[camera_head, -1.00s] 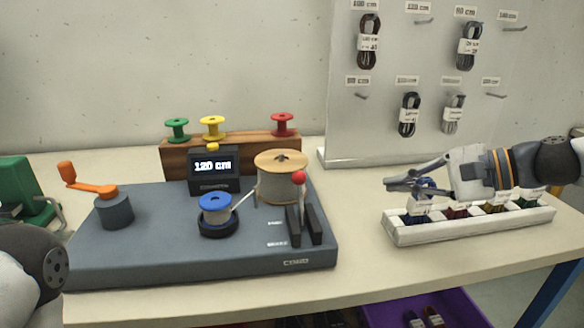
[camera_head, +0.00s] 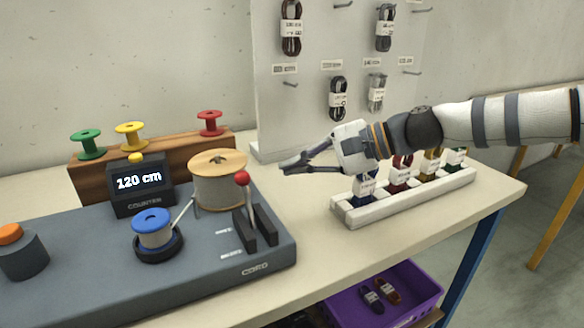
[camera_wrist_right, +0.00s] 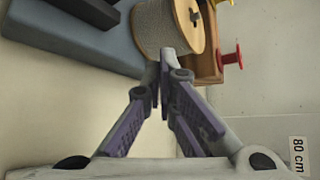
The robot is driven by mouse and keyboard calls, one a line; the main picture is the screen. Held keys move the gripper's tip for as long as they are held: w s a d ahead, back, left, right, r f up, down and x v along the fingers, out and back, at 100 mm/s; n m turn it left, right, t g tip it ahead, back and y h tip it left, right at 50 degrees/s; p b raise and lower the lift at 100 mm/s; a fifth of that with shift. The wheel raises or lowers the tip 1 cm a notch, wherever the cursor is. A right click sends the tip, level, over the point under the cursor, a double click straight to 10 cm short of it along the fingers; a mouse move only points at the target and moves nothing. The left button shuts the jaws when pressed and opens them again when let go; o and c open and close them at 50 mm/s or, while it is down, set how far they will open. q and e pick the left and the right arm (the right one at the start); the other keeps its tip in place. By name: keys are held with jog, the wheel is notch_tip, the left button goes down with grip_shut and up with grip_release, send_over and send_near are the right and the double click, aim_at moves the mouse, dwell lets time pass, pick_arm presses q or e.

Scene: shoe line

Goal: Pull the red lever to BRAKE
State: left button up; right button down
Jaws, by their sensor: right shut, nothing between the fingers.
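The red lever (camera_head: 242,179) is a red ball on a pale stem. It stands upright between two dark blocks at the right end of the grey cord machine (camera_head: 100,262). Small labels lie left of the blocks, too small to read. My right gripper (camera_head: 284,168) is shut and empty. It is to the right of the red ball, apart from it, above the table. In the right wrist view the gripper's fingertips (camera_wrist_right: 166,54) meet in front of the large cord spool (camera_wrist_right: 160,28). My left gripper is out of view.
A white rack (camera_head: 405,203) with several small bundles stands under my right arm. A pegboard (camera_head: 265,110) with hanging cords rises behind. The counter (camera_head: 140,183) reads 120 cm. A blue spool (camera_head: 152,222) sits left of the lever. A purple bin (camera_head: 400,285) is below the table edge.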

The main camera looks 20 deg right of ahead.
aim_at(248, 201)
jog(key=x, duration=0.3)
jog(key=f+b+x, duration=0.1)
jog(key=x, duration=0.2)
jog(key=shift+f, duration=0.1)
jog(key=r, duration=0.1)
jog(key=s+a+r, duration=0.1)
jog(key=s+r+p, duration=0.1)
jog(key=shift+a+r, duration=0.1)
jog(key=shift+a, duration=0.3)
jog(key=shift+s+a, duration=0.1)
jog(key=shift+s, duration=0.15)
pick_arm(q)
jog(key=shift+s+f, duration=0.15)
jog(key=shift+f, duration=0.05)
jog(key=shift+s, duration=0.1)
pick_arm(e)
jog(key=shift+f, duration=0.2)
